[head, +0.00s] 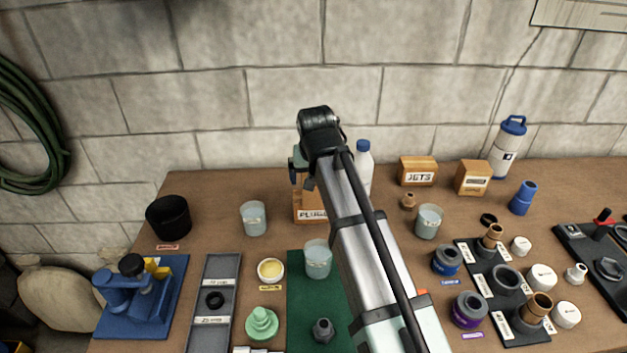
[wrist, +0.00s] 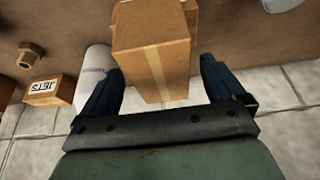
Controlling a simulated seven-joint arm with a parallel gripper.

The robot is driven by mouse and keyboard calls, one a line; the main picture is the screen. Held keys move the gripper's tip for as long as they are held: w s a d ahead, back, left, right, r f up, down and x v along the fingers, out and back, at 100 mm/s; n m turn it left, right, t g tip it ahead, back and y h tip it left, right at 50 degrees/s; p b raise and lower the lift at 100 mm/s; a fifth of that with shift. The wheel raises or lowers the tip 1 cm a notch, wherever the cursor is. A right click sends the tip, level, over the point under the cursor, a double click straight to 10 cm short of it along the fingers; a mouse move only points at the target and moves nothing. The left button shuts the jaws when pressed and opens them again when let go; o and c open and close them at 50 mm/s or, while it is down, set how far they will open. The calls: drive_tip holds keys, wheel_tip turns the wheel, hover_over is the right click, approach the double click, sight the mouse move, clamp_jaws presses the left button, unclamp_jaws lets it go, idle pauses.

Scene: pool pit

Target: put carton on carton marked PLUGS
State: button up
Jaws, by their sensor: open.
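The carton marked PLUGS (head: 309,214) stands on the bench in the middle of the head view, its upper part mostly hidden by my arm. In the wrist view, a plain brown carton (wrist: 152,60) with a strip of tape lies between my two dark fingers, at the same place as the PLUGS carton. A further edge shows behind it at the top of that view. My gripper (wrist: 160,72) is open, with a visible gap to the carton on each side. My arm hides the stacking in the head view, so I cannot tell exactly how the cartons meet.
A white bottle with a blue cap (head: 364,165) stands close to the right of my gripper, near one finger in the wrist view (wrist: 93,75). A JETS carton (head: 418,172) and another carton (head: 473,178) stand further right. Glasses (head: 253,218) (head: 318,260) stand nearby.

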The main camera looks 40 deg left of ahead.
drive_tip(key=v, duration=0.9)
